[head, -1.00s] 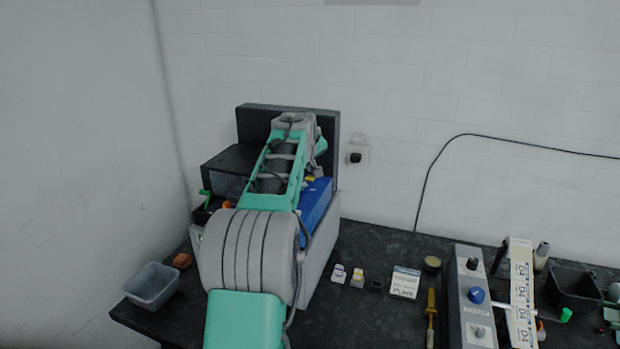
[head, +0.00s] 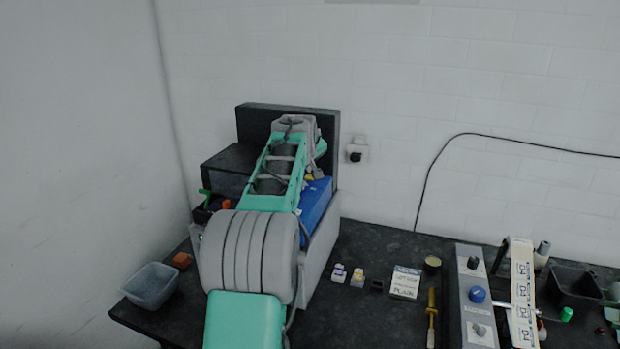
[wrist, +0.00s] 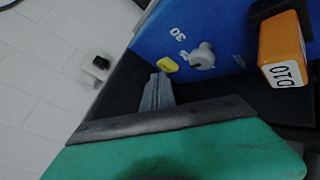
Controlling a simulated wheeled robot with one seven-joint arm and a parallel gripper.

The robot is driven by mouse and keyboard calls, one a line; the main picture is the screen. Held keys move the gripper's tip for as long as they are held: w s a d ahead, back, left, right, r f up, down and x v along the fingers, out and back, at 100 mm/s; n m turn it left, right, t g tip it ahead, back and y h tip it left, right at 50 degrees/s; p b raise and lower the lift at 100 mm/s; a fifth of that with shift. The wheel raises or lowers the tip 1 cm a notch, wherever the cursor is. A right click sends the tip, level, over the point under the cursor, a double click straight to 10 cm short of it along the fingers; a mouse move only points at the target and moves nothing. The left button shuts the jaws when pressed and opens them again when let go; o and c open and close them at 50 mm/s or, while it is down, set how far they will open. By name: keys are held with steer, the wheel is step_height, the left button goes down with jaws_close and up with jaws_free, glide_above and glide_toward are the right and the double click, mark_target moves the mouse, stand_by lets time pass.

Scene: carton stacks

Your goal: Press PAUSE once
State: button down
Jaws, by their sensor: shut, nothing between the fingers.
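A machine with a blue panel (head: 318,203) stands at the left of the bench, partly hidden behind my arm. In the wrist view, the blue panel (wrist: 220,25) carries a yellow button (wrist: 167,64) and a grey knob (wrist: 202,57) with white numbers, "30" among them. An orange block (wrist: 282,48) marked "010" is to the right. No PAUSE label is readable. My gripper (wrist: 158,82) is shut and empty, its grey fingertips just below the yellow button in the picture. Whether they touch it, I cannot tell.
A grey control box (head: 478,310) with a blue button (head: 477,295) stands at right beside a label strip (head: 522,285). Small boxes, a white carton (head: 405,283) and a yellow tool (head: 431,318) lie between. A grey bin (head: 152,285) is at left. A wall socket (head: 356,153) is behind.

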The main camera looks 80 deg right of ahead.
mark_target(309, 178)
steer(key=shift+f+b, duration=0.3)
steer(key=shift+f, duration=0.15)
stand_by(0.5)
steer(key=shift+r+p, duration=0.7)
steer(key=shift+r, duration=0.15)
step_height(309, 178, up, 5)
steer(key=p, duration=0.4)
steer(key=shift+r, duration=0.1)
stand_by(0.5)
